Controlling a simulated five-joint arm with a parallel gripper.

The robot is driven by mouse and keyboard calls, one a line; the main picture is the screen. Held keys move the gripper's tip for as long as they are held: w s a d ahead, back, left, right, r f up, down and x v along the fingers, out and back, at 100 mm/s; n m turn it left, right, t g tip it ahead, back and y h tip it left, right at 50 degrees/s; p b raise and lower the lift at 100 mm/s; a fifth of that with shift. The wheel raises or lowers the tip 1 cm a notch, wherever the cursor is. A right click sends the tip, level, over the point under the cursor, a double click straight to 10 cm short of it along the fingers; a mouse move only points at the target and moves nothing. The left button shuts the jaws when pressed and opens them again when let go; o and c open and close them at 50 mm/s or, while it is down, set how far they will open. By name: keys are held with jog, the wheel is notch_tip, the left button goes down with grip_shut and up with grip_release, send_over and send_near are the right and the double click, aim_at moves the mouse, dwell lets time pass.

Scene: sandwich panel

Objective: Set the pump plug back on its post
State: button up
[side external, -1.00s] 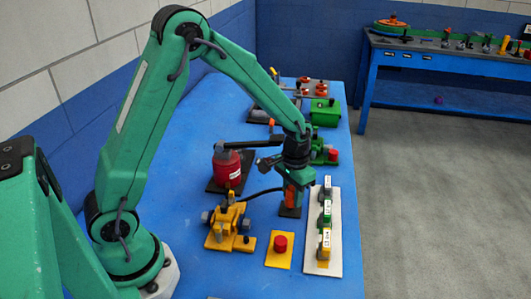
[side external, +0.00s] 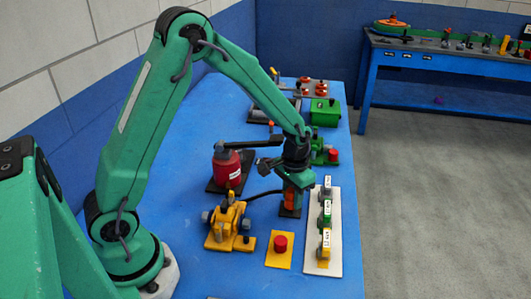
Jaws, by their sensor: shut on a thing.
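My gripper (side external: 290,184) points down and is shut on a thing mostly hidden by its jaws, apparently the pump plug. A black cable (side external: 264,193) runs from the yellow pump (side external: 228,222) up to the jaws. Directly below the jaws is an orange post (side external: 291,199) on a dark base (side external: 289,212). From this side I cannot tell whether the plug touches the post or is just above it.
Right of the post, a white panel (side external: 323,266) carries grey, green and yellow blocks. A red button on a yellow plate (side external: 279,261) is in front. A red canister (side external: 227,167) stands left, with a dark bar above it. Green units (side external: 324,112) stand behind.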

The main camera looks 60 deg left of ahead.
jog(key=shift+f, duration=0.35)
dwell(0.4)
jog(key=o, duration=1.5)
jog(key=shift+r, duration=0.2)
jog(key=shift+r, duration=3.55)
